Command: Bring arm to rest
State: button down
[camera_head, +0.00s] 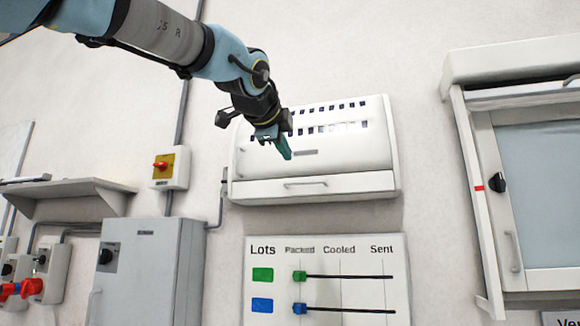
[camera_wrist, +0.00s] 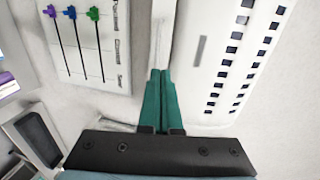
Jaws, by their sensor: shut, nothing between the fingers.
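My gripper (camera_head: 287,153) hangs from my blue and grey arm, which enters at the top left of the head view. It is in front of the white wall box (camera_head: 345,185) with rows of dark slots. In the wrist view, the green fingers of my gripper (camera_wrist: 161,72) lie together, shut and empty. The white wall box (camera_wrist: 202,95) fills the right of that view behind the fingers. I cannot tell the exact gap between the fingertips and the box.
A lots board (camera_head: 345,250) with green and blue sliders hangs below the box. A grey cabinet (camera_head: 150,270), a shelf (camera_head: 70,187) and a yellow switch box with a red knob (camera_head: 165,168) are at left. A white framed window unit (camera_head: 540,170) is at right.

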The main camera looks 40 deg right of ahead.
jog(key=shift+s+a+r, duration=0.1)
jog(key=shift+s+a, duration=0.2)
jog(key=shift+a, duration=0.2)
jog(key=w+a+f+n+y, duration=0.25)
jog(key=w+f, duration=0.35)
jog(key=f, duration=0.3)
jog(key=w+a+f+n+y, duration=0.2)
jog(key=w+a+f+n, duration=0.3)
jog(key=f, duration=0.4)
jog(key=w+a+f+n+g+y, duration=0.1)
jog(key=w+a+f+n+y, duration=0.2)
jog(key=a+f, duration=0.45)
jog(key=w+a+f+n+y, duration=0.2)
jog(key=w+a+f+n, duration=0.25)
jog(key=f, duration=0.65)
jog(key=s+a+f+n+g+y, duration=0.25)
jog(key=a+f+n, duration=0.25)
jog(key=a+f, duration=0.8)
jog(key=s+a+f+n+g, duration=0.3)
jog(key=s+a+f+n, duration=0.5)
jog(key=a, duration=0.4)
jog(key=shift+s+a+f+y, duration=0.2)
jog(key=shift+s+f+y, duration=0.2)
jog(key=shift+s+f, duration=0.45)
